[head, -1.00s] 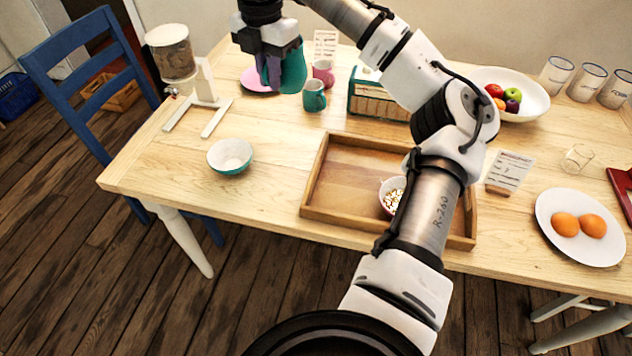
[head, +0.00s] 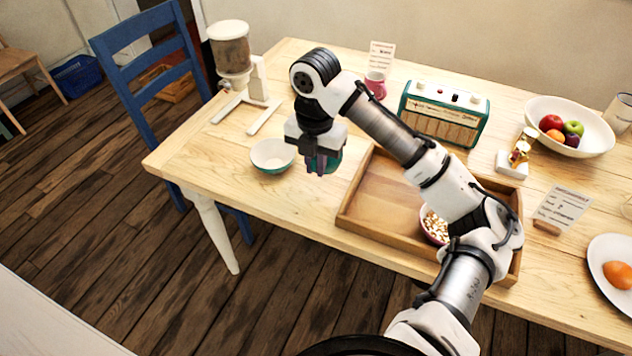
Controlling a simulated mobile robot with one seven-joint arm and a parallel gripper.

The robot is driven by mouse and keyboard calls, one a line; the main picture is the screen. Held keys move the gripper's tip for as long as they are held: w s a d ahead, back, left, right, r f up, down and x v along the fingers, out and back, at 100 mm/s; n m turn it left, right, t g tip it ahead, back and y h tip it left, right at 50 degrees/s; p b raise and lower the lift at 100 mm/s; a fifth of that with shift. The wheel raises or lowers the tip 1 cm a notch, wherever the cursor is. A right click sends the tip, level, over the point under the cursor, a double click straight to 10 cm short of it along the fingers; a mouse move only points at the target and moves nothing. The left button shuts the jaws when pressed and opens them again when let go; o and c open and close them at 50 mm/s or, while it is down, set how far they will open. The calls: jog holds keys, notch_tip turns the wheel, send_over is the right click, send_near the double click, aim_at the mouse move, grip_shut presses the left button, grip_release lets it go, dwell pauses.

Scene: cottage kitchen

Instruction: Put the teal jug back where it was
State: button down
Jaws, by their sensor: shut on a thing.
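The teal jug (head: 336,161) is in my gripper (head: 322,165), mostly hidden behind the fingers and the hand. My gripper is shut on it and points down. It is just right of the white and teal bowl (head: 272,158) and left of the wooden tray (head: 352,213). I cannot tell whether the jug touches the table. My arm covers part of the table behind the jug.
A dispenser (head: 232,55) stands behind the bowl at left. A pink mug (head: 375,84), a teal radio (head: 443,112), a gold ornament (head: 520,150) and a fruit bowl (head: 590,125) are farther back. The tray holds a small bowl of food (head: 436,228).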

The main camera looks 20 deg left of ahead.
jog(key=shift+f, duration=3.05)
jog(key=shift+f, duration=0.15)
jog(key=c, duration=1.5)
grip_release()
notch_tip(320, 180, up, 12)
jog(key=shift+r, duration=0.2)
